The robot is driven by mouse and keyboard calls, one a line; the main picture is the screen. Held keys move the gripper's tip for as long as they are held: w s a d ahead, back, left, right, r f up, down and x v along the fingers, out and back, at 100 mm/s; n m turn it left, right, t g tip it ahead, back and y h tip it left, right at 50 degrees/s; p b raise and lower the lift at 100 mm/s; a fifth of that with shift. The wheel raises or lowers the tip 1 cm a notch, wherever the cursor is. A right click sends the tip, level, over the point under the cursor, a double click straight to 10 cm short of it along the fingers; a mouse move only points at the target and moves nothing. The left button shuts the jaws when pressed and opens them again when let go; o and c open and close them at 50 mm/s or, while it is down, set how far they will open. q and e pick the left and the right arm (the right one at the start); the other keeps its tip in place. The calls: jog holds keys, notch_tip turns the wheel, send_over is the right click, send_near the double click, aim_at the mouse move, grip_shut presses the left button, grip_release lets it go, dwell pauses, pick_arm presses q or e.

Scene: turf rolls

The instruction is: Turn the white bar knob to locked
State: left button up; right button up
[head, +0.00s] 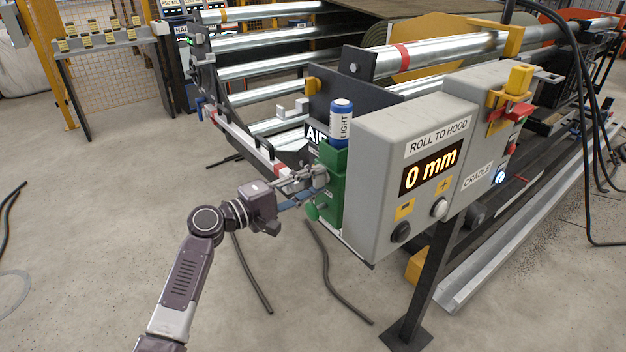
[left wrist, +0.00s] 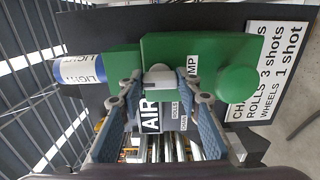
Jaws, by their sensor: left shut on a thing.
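The green box (head: 331,190) is fixed on the left side of the grey control cabinet. In the left wrist view the green box (left wrist: 210,60) spreads across the upper middle. The white bar knob (left wrist: 158,73) sticks out from its face between my fingertips. My left gripper (head: 314,178) reaches the box from the left. In the left wrist view its two blue-padded fingers (left wrist: 163,92) stand either side of the knob, shut on it. The fingertips hide part of the knob, and I cannot read a locked mark. My right gripper is not in view.
A blue-and-white LIGHT can (head: 341,122) stands above the green box. A round green button (left wrist: 237,84) sits right of the knob. The grey cabinet (head: 372,150) shows 0 mm on its display. Steel rollers (head: 270,68) lie behind. Open concrete floor surrounds my arm.

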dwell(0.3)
pick_arm(q)
jog(key=o, duration=1.2)
jog(key=shift+c, duration=0.2)
jog(key=shift+a, duration=0.1)
jog(key=v, duration=1.2)
jog(key=shift+f, duration=0.15)
